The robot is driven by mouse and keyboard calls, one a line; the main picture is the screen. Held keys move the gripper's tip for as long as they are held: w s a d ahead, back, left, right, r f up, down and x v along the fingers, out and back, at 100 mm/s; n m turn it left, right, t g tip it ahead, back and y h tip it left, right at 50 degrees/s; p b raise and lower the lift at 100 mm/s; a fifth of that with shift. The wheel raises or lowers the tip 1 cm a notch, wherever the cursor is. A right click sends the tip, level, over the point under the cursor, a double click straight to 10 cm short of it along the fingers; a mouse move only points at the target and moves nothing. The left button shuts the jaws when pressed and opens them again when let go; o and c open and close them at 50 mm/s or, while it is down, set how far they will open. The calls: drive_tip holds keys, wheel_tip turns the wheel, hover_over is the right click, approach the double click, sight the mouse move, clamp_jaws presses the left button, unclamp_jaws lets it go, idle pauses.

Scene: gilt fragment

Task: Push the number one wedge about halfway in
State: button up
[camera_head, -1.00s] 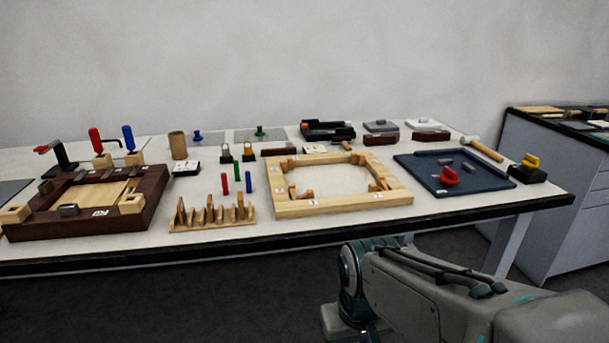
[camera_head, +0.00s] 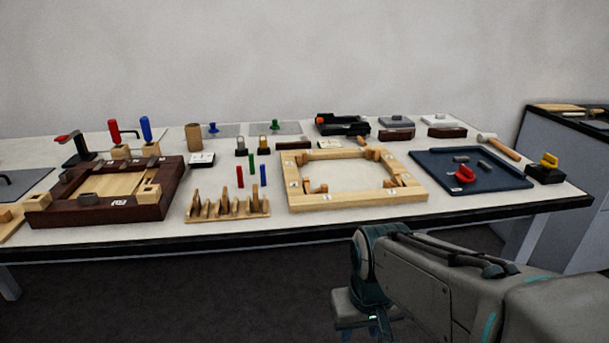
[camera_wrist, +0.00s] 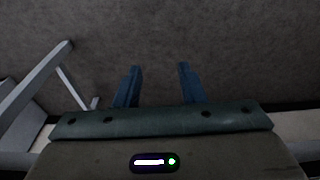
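A light wooden frame (camera_head: 355,201) lies flat on the table, with small wooden wedges at its inner corners. One wedge (camera_head: 315,187) sits at its near left corner and another (camera_head: 372,154) at its far right corner. Small white labels are on the frame, but their numbers are too small to read, so I cannot tell which wedge is number one. In the wrist view my gripper (camera_wrist: 158,85) has its two blue fingers apart with nothing between them. It points at the dark floor, away from the frame. In the head view my arm is low, in front of the table edge.
A slotted wooden rack (camera_head: 228,215) stands left of the frame, with several small coloured pegs behind it. A dark wooden tray (camera_head: 100,215) is further left. A blue tray (camera_head: 490,184) with a red item and a mallet (camera_head: 500,147) are to the right.

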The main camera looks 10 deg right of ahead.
drive_tip(key=w+r+t+p, duration=0.1)
drive_tip(key=w+r+p, duration=0.8)
drive_tip(key=w+r, duration=0.55)
drive_tip(key=t+p, duration=0.2)
drive_tip(key=p, duration=0.3)
approach(325, 185)
drive_tip(key=x, duration=1)
